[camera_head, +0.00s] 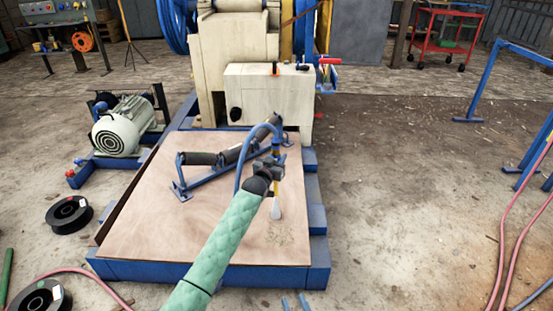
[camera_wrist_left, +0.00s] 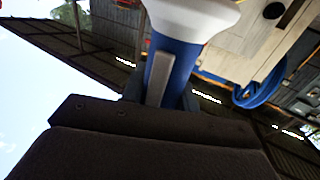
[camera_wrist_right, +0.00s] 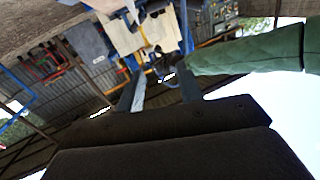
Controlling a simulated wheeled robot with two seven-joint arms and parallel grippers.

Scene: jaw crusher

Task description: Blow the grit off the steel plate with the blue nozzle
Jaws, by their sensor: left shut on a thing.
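My left gripper (camera_head: 273,172), on the green-sleeved arm, is shut on the blue nozzle, whose pale tip (camera_head: 276,211) points down over the plate. The nozzle's blue body (camera_wrist_left: 178,65) and white end (camera_wrist_left: 195,14) fill the top of the left wrist view. A blue hose (camera_head: 239,165) arches up from it. The steel plate (camera_head: 150,220) looks brownish and lies flat on a blue frame.
A blue bracket with black rollers (camera_head: 215,170) lies on the plate behind the nozzle. The cream crusher (camera_head: 270,95) stands at the back, a motor (camera_head: 122,130) at left. Cable spools (camera_head: 69,214) lie on the left floor. The right floor is mostly open, with pink hoses (camera_head: 510,240).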

